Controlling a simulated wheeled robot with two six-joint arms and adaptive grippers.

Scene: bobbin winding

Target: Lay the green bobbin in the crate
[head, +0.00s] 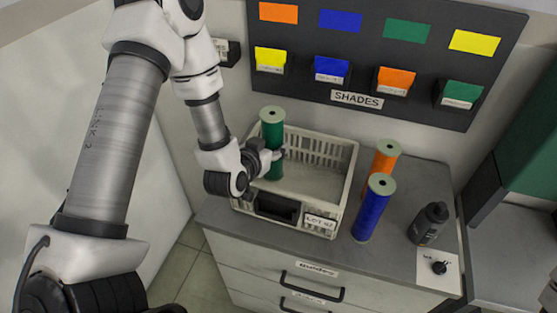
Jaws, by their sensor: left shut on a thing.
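The green bobbin (272,133) stands upright at the left side of the crate, with its pale top end up. My left gripper (274,157) is shut on it from the left, around its middle. The cream slatted crate (347,191) sits on the grey cabinet top and looks empty on its right side. The bobbin's lower end is over or inside the crate; I cannot tell whether it touches the crate floor. My right gripper is not in view.
A blue bobbin (372,210) and an orange bobbin (384,157) stand upright right of the crate. A dark bottle (429,223) and a small black knob on a white card (439,267) are farther right. The shades board (357,98) hangs on the wall behind.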

